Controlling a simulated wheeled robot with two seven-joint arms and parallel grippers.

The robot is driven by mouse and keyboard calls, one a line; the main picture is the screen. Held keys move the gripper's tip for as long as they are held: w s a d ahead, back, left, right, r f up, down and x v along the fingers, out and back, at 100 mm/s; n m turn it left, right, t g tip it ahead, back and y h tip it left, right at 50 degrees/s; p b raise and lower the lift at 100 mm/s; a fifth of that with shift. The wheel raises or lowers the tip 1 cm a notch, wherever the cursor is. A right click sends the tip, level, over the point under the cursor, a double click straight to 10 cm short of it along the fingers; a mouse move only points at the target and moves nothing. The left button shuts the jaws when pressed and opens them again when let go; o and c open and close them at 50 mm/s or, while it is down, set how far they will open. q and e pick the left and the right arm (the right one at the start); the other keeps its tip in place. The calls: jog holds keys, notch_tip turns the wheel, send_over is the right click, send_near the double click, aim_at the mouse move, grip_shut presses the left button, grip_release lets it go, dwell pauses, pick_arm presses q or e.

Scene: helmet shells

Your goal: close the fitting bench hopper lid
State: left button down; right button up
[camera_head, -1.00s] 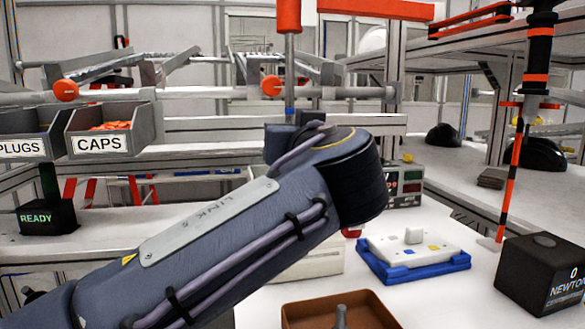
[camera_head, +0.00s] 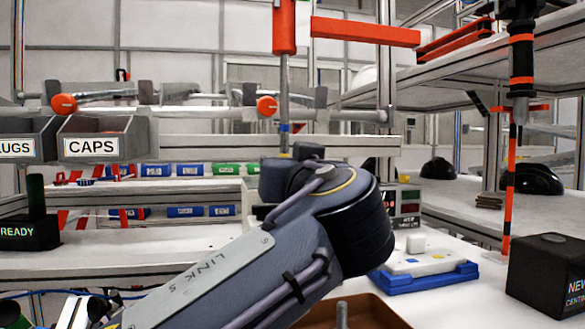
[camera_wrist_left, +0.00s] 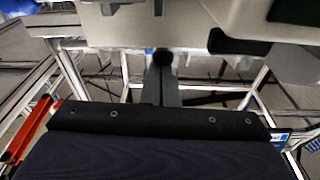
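I cannot pick out a hopper or its lid with certainty in either view. In the head view my left arm crosses the lower middle and hides part of the bench behind it; its gripper is not visible there. The left wrist view shows a wide dark padded surface with snaps in front. Beyond it, two narrow dark grey bars (camera_wrist_left: 163,85) stand close together below a round black part. They may be my left gripper's fingers, but whether they are open or shut is unclear. My right gripper is in neither view.
A white block-topped piece (camera_head: 425,252) sits on a blue tray (camera_head: 430,279) right of my arm. A dark box (camera_head: 545,275) stands at the right, and a brown tray (camera_head: 385,312) at the front. The CAPS bin (camera_head: 90,146) and READY box (camera_head: 25,232) are at left.

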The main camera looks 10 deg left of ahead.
pick_arm(q)
jog(key=shift+w+d+f, duration=0.1)
jog(key=shift+f, duration=0.2)
